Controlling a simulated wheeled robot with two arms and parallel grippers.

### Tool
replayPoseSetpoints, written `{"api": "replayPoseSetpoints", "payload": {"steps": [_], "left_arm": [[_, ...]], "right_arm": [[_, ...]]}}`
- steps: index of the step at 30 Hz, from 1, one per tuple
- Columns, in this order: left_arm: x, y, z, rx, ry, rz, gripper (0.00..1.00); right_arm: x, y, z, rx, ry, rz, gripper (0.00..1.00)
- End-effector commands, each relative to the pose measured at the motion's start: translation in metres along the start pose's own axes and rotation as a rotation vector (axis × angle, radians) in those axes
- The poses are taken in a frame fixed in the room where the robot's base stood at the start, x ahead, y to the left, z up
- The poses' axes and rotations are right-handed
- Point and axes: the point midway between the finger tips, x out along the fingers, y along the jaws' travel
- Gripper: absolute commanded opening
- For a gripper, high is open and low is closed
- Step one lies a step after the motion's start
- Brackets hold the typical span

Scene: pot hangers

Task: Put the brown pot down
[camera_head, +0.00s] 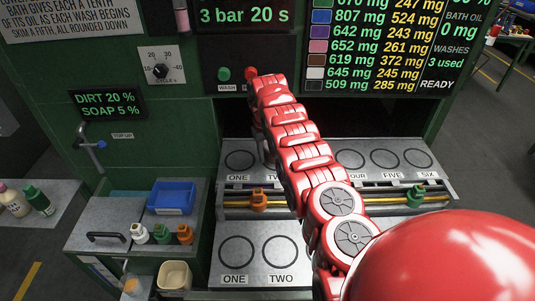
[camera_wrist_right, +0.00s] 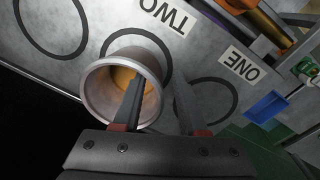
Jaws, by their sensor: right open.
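A pot (camera_wrist_right: 92,90) with a pale metallic outside and orange-brown inside stands at the ring marked TWO in the right wrist view. The ring shows partly around its base. My right gripper (camera_wrist_right: 160,84) is open at the pot. One finger shows across the pot's mouth and the other shows to the right of the pot, over the ring marked ONE. I cannot tell whether either finger touches the wall. In the head view my red right arm covers most of this spot, and the pot is not clear there. My left gripper is not in view.
The upper grey shelf (camera_head: 325,153) has numbered rings; a lower shelf (camera_head: 292,227) repeats ONE and TWO. Between them runs a rail with an orange clip (camera_head: 259,200) and a green clip (camera_head: 416,195). A blue tray (camera_head: 172,195) and small bottles stand left. The green panel rises behind.

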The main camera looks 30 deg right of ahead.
Motion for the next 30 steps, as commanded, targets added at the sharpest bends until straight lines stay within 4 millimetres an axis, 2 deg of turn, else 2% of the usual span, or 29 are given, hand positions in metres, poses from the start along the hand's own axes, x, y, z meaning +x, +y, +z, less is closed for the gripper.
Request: {"api": "replayPoseSetpoints", "payload": {"steps": [5,13,15,17,18,21,25,30], "left_arm": [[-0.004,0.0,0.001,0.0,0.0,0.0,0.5],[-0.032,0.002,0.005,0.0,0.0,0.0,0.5],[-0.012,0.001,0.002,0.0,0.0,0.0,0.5],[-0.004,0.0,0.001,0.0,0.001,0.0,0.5],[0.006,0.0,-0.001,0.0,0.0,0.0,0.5],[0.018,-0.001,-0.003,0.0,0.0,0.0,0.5],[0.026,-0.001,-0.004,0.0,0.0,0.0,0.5],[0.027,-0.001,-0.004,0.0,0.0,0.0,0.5]], "right_arm": [[-0.005,0.0,0.0,0.0,0.001,0.0,0.42],[-0.046,-0.002,-0.001,0.0,0.003,0.0,0.42],[-0.073,-0.002,-0.001,-0.003,0.001,0.0,0.42],[-0.084,-0.001,0.0,-0.001,-0.001,-0.002,0.42],[-0.095,0.001,0.001,0.001,-0.001,-0.001,0.42],[-0.11,0.001,0.0,0.0,-0.001,-0.001,0.42],[-0.119,0.0,0.0,0.0,0.0,0.0,0.42],[-0.121,0.0,0.0,0.0,0.001,0.0,0.42]]}}
